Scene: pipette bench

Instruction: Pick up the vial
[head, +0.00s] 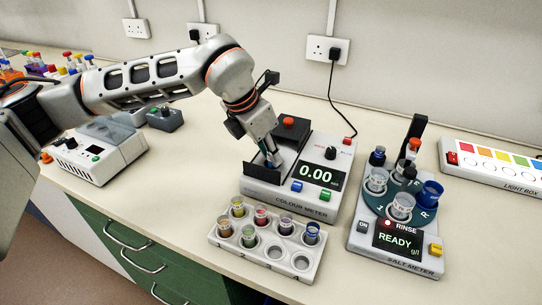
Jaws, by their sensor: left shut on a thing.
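My left gripper (268,157) reaches down into the dark sample well at the back left of the colour meter (262,190). It is shut on a vial, which is mostly hidden by the fingers and the well's black wall. I cannot tell whether the vial is seated or lifted. A white rack (228,254) in front of the meter holds several small vials with coloured contents, such as a red one (261,215) and a yellow one (238,206). Some rack holes at the front right are empty. My right gripper is not in view.
The salt meter (375,258) with its round carousel of cups stands at right, reading READY. A light box (500,170) lies at far right. Another white instrument (100,155) stands at left under my arm. The bench between it and the rack is clear.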

